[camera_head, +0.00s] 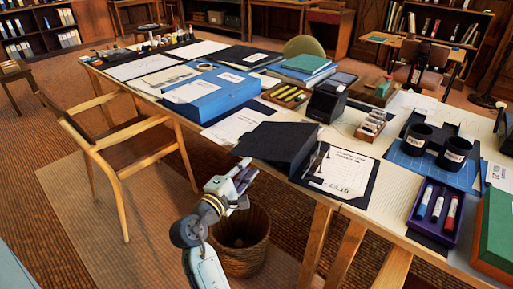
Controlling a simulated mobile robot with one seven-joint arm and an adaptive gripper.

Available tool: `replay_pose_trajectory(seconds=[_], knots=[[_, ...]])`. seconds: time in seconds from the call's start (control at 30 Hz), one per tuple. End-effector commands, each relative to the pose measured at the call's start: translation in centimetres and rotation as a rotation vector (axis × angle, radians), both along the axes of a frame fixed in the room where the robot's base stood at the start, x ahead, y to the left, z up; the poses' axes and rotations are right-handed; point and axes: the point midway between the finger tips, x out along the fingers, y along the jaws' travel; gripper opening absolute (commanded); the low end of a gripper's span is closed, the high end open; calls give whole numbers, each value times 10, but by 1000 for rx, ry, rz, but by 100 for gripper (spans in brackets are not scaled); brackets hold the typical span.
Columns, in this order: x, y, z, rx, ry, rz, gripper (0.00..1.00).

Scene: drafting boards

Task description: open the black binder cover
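The black binder lies near the table's front edge. Its dark cover (275,143) is at the left as a slanted panel, seemingly raised off the table. To its right, a printed white page (345,170) shows on the binder's black backing, with metal rings at the page's left side. My gripper (243,178) is in front of and left of the cover, beyond the table's edge and apparently apart from the binder. Its fingers are small and overlap in this view, so I cannot tell whether they are open. No held object can be made out.
A blue box file (210,95) lies behind the cover. A black box (326,104) and a card tray (370,126) stand behind the page. A purple marker tray (436,210) is to the right. A wastebasket (240,245) and wooden chair (110,150) are below and left.

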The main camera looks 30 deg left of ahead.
Motion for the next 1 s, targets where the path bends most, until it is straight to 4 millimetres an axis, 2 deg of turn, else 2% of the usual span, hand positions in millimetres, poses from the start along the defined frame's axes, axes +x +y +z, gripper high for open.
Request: replay_pose_trajectory(seconds=[0.3, 0.5, 0.7, 0.93, 1.0], knots=[[59, 2, 3, 3, 2, -5, 22], [88, 3, 1, 3, 2, -3, 22], [98, 4, 0, 4, 2, -1, 22], [99, 4, 0, 5, 2, -1, 22], [98, 4, 0, 5, 2, -1, 18]])
